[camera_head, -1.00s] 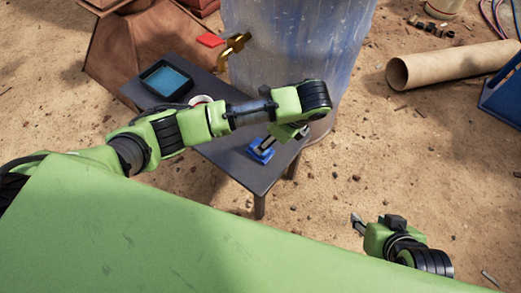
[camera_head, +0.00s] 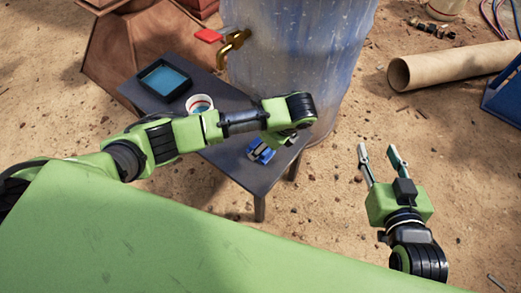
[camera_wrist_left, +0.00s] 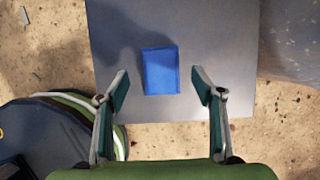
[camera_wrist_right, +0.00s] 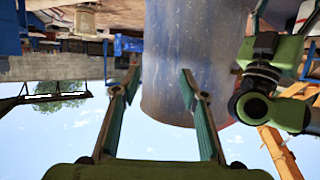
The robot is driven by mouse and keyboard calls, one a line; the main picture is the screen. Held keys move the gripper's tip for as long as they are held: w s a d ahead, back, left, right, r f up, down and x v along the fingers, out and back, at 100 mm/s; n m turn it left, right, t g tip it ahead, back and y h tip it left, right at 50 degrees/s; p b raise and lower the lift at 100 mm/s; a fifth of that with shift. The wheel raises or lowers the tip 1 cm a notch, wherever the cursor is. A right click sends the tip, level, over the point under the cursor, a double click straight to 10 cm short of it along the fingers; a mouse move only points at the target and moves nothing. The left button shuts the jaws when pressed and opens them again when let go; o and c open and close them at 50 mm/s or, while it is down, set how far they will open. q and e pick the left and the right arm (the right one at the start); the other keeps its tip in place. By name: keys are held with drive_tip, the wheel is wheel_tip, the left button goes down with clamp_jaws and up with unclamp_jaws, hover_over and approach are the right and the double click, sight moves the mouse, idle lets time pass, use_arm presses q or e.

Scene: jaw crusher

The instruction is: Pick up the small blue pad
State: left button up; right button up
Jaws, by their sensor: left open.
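The small blue pad (camera_head: 267,156) lies flat on the dark grey table, near its front right end. In the left wrist view the pad (camera_wrist_left: 160,70) is a plain blue rectangle between and just beyond my open left fingertips (camera_wrist_left: 160,86), which do not appear to touch it. In the head view my left gripper (camera_head: 262,151) points down over the pad and partly hides it. My right gripper (camera_head: 378,154) is open and empty over the sand, right of the table. In the right wrist view its fingers (camera_wrist_right: 160,75) are apart with nothing between them.
The grey table (camera_head: 238,176) also bears a black tray with a blue inside (camera_head: 163,78) and a white roll (camera_head: 199,104). A big translucent blue barrel (camera_head: 300,60) with a brass tap (camera_head: 234,42) stands behind it. A cardboard tube (camera_head: 450,64) lies on the sand at right.

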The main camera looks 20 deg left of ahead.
use_arm(q)
drive_tip(key=b+x, duration=0.1)
drive_tip(key=x, duration=0.2)
drive_tip(key=shift+w+f+b, duration=0.1)
drive_tip(key=shift+f+b, duration=0.25)
drive_tip(key=shift+f, duration=0.15)
drive_tip(key=c, duration=1.2)
use_arm(e)
wheel_tip(320, 180, up, 11)
drive_tip(key=w+a+t+y, duration=0.1)
drive_tip(key=a+t, duration=0.1)
drive_tip(key=t, duration=0.3)
drive_tip(key=shift+w+f+t+y, duration=0.2)
drive_tip(key=shift+w+t+y, duration=0.1)
drive_tip(key=shift+w+y, duration=0.1)
